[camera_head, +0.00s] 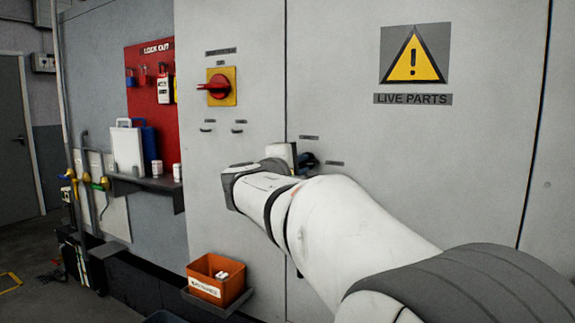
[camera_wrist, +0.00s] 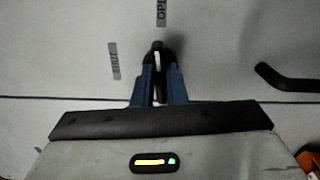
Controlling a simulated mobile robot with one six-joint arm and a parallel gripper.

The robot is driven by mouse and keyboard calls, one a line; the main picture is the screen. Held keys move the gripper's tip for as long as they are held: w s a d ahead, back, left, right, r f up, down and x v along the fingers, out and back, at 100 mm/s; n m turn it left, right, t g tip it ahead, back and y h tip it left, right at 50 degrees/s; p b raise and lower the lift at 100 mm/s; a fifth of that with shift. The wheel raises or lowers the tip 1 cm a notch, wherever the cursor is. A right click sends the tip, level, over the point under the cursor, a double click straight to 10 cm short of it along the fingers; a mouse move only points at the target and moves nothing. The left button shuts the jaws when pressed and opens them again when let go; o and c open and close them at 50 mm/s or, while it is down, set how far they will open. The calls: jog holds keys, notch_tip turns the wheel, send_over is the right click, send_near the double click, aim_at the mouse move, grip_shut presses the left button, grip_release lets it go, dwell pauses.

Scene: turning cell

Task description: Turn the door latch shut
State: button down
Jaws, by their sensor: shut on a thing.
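The door latch (camera_wrist: 157,56) is a small dark knob with a pale stripe, on the grey cabinet door. In the wrist view its stripe points up, roughly toward the OPEN label (camera_wrist: 161,12). Another label (camera_wrist: 114,60), seemingly SHUT, is to its left. My gripper (camera_wrist: 158,72) has its blue fingers on both sides of the latch and is shut on it. In the head view my gripper (camera_head: 306,161) is at the cabinet front, and my arm and wrist hide most of the latch.
A dark bent handle (camera_wrist: 285,76) is right of the latch in the wrist view. The door seam (camera_wrist: 50,97) runs below the latch there. A red rotary switch (camera_head: 217,87), a warning sign (camera_head: 414,54) and an orange bin (camera_head: 216,279) are on the cabinet front.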

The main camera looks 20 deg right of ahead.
jog(key=n+p, duration=0.1)
jog(key=n, duration=0.3)
jog(key=shift+n+p, duration=3.6)
jog(key=shift+n, duration=2.6)
jog(key=shift+f, duration=0.15)
jog(key=c, duration=1.5)
grip_release()
jog(key=shift+o, duration=0.2)
